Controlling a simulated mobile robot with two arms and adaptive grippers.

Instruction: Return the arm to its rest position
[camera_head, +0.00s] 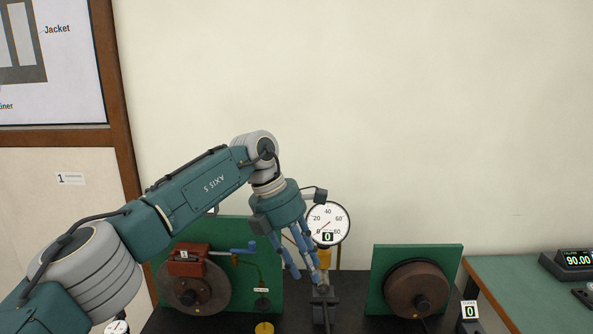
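My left arm comes in from the left, bends at a raised elbow joint and reaches down to the middle. I cannot tell whether a finger touches the post. My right gripper is out of view.
A green panel with a brown disc and red caliper (188,262) stands behind my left arm. Another green panel (449,262) carries a brown drum (416,289).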

